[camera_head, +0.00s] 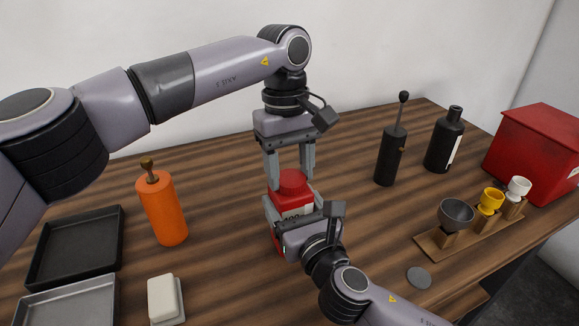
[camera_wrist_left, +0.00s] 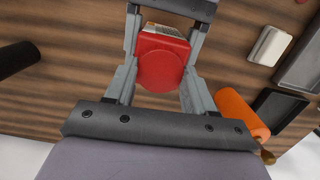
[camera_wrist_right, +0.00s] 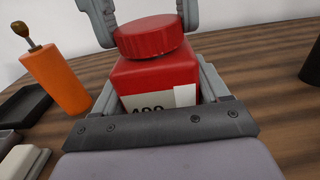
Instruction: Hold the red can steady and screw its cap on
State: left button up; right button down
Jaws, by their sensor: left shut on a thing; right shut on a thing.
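The red can (camera_head: 292,208) stands upright on the wooden table, with a label on its side. Its red ridged cap (camera_head: 292,183) sits on top of the can; whether the threads are engaged I cannot tell. My left gripper (camera_head: 289,172) points down from above and is shut on the cap. The left wrist view looks down on the round cap (camera_wrist_left: 162,70) between the fingers. My right gripper (camera_head: 290,222) comes from the front and is shut around the can's body. The right wrist view shows the can (camera_wrist_right: 158,85) between its fingers, with the cap (camera_wrist_right: 150,38) above.

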pick_arm(q)
jog(key=m, duration=0.6)
jog(key=shift+d+y, duration=0.1)
jog(key=shift+y, duration=0.3)
jog(key=m, duration=0.6)
jog(key=shift+m+y, duration=0.3)
jog(key=o, duration=1)
jog(key=shift+r, duration=0.1)
jog(key=shift+r, duration=2.15)
jog(key=shift+c, duration=0.2)
